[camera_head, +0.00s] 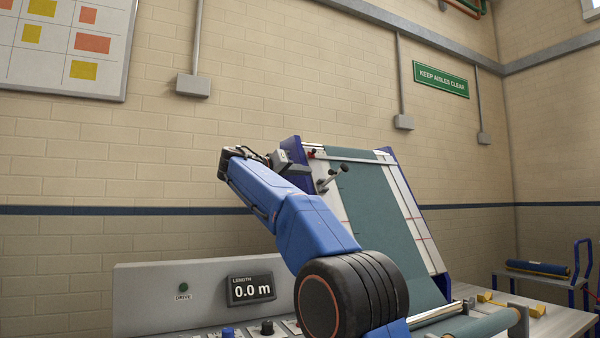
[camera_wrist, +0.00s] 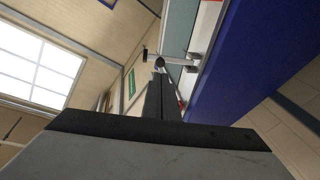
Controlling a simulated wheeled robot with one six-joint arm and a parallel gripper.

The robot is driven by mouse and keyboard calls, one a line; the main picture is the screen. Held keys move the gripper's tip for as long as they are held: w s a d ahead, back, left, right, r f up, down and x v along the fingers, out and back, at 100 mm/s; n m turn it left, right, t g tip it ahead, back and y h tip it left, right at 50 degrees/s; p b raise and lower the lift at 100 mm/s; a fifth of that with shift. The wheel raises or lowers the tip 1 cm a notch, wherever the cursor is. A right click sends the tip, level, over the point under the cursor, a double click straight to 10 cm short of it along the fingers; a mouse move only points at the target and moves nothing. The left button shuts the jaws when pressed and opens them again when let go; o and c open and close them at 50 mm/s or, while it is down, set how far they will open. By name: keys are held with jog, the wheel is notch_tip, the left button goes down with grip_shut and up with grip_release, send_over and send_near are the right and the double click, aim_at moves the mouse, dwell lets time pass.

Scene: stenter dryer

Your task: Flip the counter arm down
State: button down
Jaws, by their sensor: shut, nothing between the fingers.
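The counter arm (camera_head: 331,180) is a small pale bar with dark round ends. It stands out from the upper left part of the sloped board, in front of the teal fabric (camera_head: 372,200). My gripper (camera_head: 297,168) is just left of it, by the board's blue side plate (camera_head: 291,148). In the wrist view the gripper's dark fingers (camera_wrist: 160,92) are together and empty.
A control panel (camera_head: 140,295) with a length display (camera_head: 251,289) reading 0.0 m is at the lower left. A fabric roll (camera_head: 475,328) lies at the lower right. A table with yellow items (camera_head: 538,309) stands farther right. The wall behind is clear of the arm.

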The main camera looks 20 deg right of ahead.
send_near(345, 169)
jog(key=w, duration=0.1)
jog(key=w+d, duration=0.1)
jog(key=w, duration=0.1)
jog(key=w+d+f, duration=0.1)
jog(key=w, duration=0.1)
jog(key=shift+w, duration=0.2)
